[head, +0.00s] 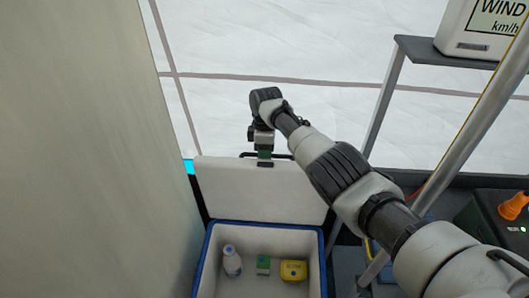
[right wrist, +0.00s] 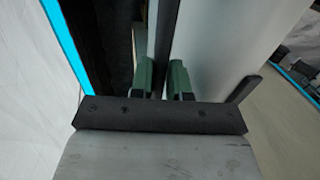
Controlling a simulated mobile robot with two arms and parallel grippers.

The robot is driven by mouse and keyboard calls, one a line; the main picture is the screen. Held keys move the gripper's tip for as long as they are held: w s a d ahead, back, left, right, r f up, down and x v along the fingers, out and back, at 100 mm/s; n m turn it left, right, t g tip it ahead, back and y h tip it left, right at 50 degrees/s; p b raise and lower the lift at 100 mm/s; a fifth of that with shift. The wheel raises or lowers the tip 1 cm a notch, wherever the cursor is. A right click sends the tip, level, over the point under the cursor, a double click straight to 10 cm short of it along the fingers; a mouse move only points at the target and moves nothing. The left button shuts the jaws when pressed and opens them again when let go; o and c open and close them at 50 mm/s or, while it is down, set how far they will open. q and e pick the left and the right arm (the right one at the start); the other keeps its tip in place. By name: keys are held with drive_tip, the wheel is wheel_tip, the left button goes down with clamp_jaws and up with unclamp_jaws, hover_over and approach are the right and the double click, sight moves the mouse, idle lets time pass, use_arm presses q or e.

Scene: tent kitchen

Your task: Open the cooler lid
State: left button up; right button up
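The cooler (head: 213,242) is a white box with a blue rim, low in the head view. Its white lid (head: 235,190) stands raised behind the box, so the inside shows. A dark handle (head: 283,156) runs along the lid's top edge. My right gripper (head: 265,160) points down at the middle of that edge, at the handle. In the right wrist view its two green fingertips (right wrist: 165,80) stand close together with a narrow dark strip between them, beside the pale lid (right wrist: 215,45). Whether they press on it is unclear. My left gripper is not in view.
Inside the cooler are a white bottle (head: 232,262), a green carton (head: 263,265) and a yellow box (head: 293,270). A tall pale panel (head: 80,150) closes off the left. A metal-legged shelf (head: 420,52) and a dark case (head: 495,215) stand on the right.

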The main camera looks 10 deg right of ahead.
drive_tip(key=o, duration=0.4)
drive_tip(key=shift+f, duration=0.5)
drive_tip(key=shift+r, duration=0.2)
drive_tip(key=shift+r, duration=0.1)
wheel_tip(320, 180, up, 10)
drive_tip(key=w, duration=0.2)
drive_tip(key=shift+d+r, duration=0.25)
drive_tip(key=shift+d, duration=0.1)
drive_tip(key=shift+s+f, duration=0.1)
